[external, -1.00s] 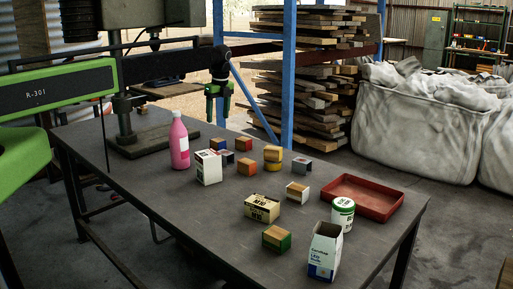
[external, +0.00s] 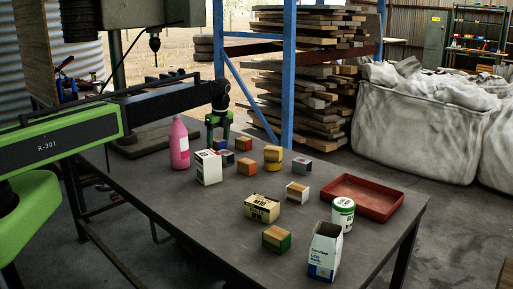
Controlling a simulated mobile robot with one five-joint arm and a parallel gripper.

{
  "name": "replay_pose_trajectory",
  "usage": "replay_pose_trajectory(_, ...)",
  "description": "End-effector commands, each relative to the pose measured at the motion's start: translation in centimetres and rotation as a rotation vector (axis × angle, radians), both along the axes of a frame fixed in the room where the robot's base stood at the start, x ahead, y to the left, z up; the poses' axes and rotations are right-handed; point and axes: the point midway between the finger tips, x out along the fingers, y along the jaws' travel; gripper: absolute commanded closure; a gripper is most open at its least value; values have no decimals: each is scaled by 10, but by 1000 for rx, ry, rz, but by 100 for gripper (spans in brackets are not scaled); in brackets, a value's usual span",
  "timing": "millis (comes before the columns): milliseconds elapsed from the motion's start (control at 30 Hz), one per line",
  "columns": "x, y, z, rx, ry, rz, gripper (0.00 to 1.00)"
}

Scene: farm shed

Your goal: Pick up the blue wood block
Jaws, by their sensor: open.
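The blue wood block (external: 220,145) stands at the far side of the dark table, behind the white box and partly hidden. My gripper (external: 217,138) points down at the block, with its green fingers close to the block's top. The fingers look apart and nothing shows held in them. I cannot tell whether they are around the block or just above it.
A red tray (external: 340,200) lies at the right.

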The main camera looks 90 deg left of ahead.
Motion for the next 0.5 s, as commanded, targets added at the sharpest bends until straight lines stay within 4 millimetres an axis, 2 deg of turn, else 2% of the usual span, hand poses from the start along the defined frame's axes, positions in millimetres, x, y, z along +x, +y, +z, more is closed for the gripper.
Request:
replay_pose_trajectory(167,0,0,2,0,0,0,36)
replay_pose_trajectory(500,0,0,2,0,0,0,81)
